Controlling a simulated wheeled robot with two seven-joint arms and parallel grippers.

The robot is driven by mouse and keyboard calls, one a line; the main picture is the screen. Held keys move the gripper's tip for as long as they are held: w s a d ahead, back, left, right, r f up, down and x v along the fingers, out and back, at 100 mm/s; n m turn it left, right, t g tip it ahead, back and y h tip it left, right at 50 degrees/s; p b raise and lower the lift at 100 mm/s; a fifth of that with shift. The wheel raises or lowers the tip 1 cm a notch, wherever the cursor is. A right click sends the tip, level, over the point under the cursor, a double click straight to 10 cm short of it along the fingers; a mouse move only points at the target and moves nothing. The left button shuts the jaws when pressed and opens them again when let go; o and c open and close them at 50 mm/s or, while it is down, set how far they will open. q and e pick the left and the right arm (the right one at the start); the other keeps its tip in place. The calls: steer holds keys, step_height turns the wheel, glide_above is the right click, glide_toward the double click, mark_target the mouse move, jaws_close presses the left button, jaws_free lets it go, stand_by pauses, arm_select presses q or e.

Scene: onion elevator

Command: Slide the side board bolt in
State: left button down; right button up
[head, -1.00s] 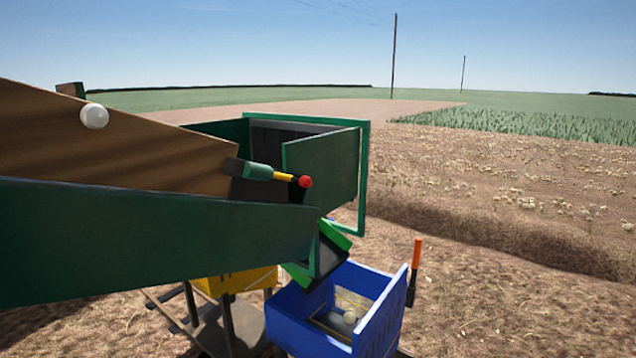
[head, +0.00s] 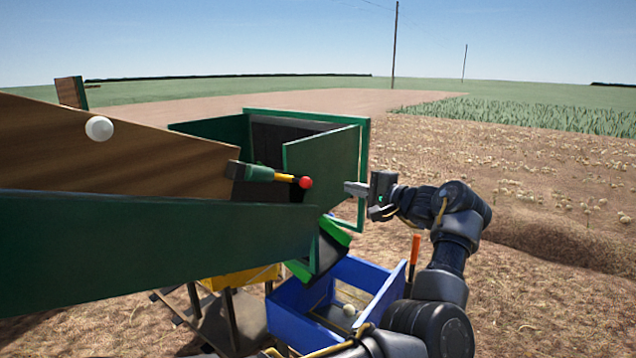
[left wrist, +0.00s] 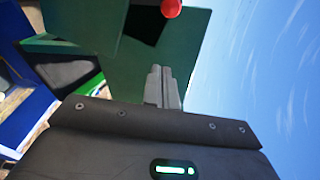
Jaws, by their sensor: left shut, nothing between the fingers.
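The bolt (head: 283,177) is a yellow rod with a red knob (head: 305,182), sticking out to the right from a green housing (head: 258,172) at the end of the brown side board (head: 130,150). My left gripper (head: 348,187) is shut and empty, in front of the green panel and to the right of the red knob, with a clear gap between. In the left wrist view its closed fingers (left wrist: 160,72) point toward the green panel, and the red knob (left wrist: 171,7) shows at the top edge. My right gripper is not in view.
A hinged-looking green panel (head: 332,160) stands behind the knob. A long dark green wall (head: 140,250) runs in front of the board. A blue crate (head: 285,315) with an onion (head: 349,310) and an orange-handled lever (head: 415,248) are below. Open field lies to the right.

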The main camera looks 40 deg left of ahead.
mark_target(301, 181)
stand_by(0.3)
arm_select(q)
steer(key=s+a+p, duration=0.3)
steer(key=a+p, duration=0.4)
steer(key=a, duration=0.1)
steer(key=shift+s+a, duration=0.3)
steer(key=shift+a, duration=0.1)
stand_by(0.3)
